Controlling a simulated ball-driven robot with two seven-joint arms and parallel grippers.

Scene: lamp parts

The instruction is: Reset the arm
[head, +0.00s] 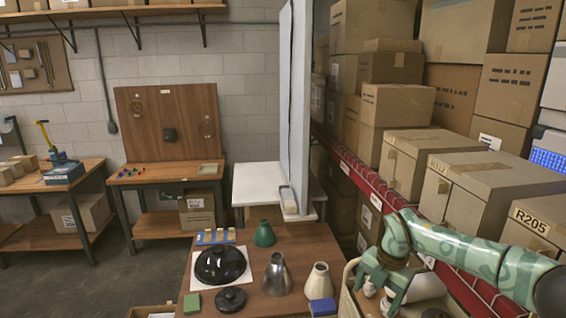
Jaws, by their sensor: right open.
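My right arm comes in from the right edge, green with pale patches. Its gripper (378,288) is open and points down over a beige bin (440,306) right of the wooden table (255,302). White rounded parts lie in the bin by the fingers; whether they touch cannot be told. On the table are a large black lampshade (220,264) on a white sheet, a smaller black disc-shaped part (231,298), a grey metal cone (277,275), a cream cone (318,281) and a green cone (264,234). My left gripper is not in view.
A blue box (322,307) and a green block (192,302) sit near the table's front. Cardboard boxes (465,180) fill a red-edged shelf on the right, close to my arm.

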